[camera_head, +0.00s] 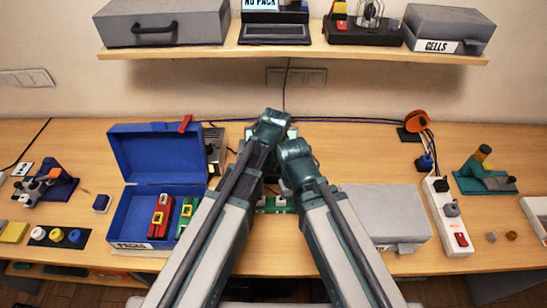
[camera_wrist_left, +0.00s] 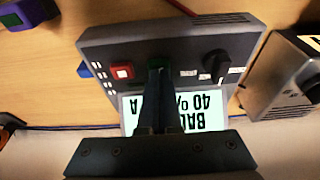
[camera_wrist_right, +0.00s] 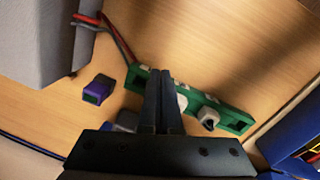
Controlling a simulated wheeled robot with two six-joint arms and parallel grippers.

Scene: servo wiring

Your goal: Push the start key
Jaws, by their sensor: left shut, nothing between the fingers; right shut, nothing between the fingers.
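The grey charger unit (camera_wrist_left: 110,45) shows upside down in the left wrist view, with a lit display (camera_wrist_left: 205,108) reading partly "BAL 40%". My right gripper (camera_wrist_right: 160,75) is shut and empty near a green board (camera_wrist_right: 218,110). In the head view my arms hide most of the unit.
A purple plug (camera_wrist_right: 97,90) lies near the board. An open blue case (camera_head: 158,154) stands left, a grey closed box (camera_head: 385,210) right, with a white power strip (camera_head: 440,220) beyond it. A shelf (camera_head: 200,53) runs above.

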